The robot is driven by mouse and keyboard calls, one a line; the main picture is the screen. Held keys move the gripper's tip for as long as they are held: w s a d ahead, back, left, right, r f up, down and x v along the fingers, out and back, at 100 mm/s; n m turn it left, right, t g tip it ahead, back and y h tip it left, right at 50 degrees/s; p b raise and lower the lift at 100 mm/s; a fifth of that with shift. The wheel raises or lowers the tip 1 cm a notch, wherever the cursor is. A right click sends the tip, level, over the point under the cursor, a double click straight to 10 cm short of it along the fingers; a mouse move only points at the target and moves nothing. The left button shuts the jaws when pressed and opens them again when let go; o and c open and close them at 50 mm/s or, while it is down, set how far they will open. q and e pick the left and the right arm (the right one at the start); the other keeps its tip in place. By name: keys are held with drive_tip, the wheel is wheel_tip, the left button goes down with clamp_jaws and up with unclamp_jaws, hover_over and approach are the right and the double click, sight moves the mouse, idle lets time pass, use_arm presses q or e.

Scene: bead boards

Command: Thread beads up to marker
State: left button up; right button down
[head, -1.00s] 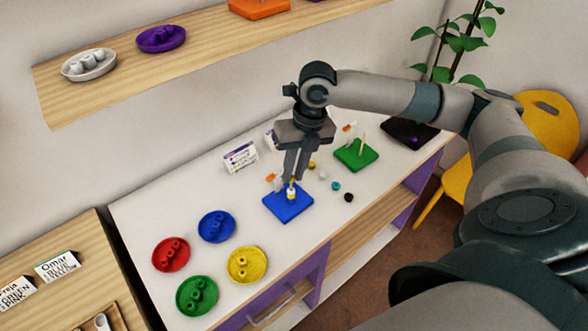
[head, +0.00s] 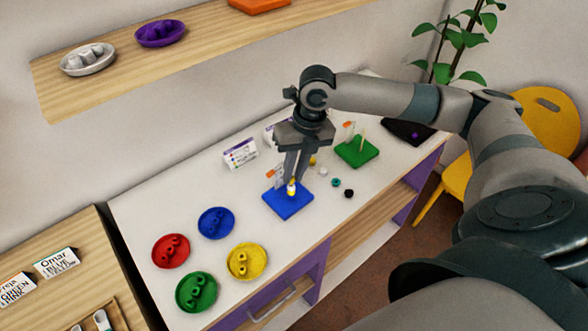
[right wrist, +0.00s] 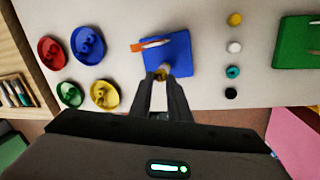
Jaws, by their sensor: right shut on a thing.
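The blue board (head: 288,203) lies on the white table, with white and yellow beads (head: 291,188) stacked at its upright peg. An orange and white marker (head: 271,174) stands at the board's back left; it shows in the right wrist view (right wrist: 139,47). My right gripper (head: 291,180) points down over the peg, its fingers shut on a yellow bead (right wrist: 162,75). The fingers partly hide the peg top and the held bead, so the exact stack is hard to read. My left gripper is out of view.
Loose yellow (right wrist: 235,19), white (right wrist: 234,47), teal (right wrist: 233,72) and black (right wrist: 231,94) beads lie in a row right of the blue board. A green board (head: 357,153) is behind them. Red (head: 171,252), blue (head: 216,223), green (head: 197,293) and yellow (head: 247,262) dishes are at left.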

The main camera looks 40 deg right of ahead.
drive_tip(key=c, duration=1.6)
unclamp_jaws()
drive_tip(key=shift+r, duration=0.15)
drive_tip(key=d+r+b, duration=0.1)
drive_tip(key=r, duration=0.4)
drive_tip(key=d+r+b, duration=0.1)
drive_tip(key=r, duration=0.5)
drive_tip(key=s+d+r+b, duration=0.1)
drive_tip(key=r, duration=0.4)
drive_tip(key=shift+d+r, duration=0.15)
drive_tip(key=shift+r, duration=0.2)
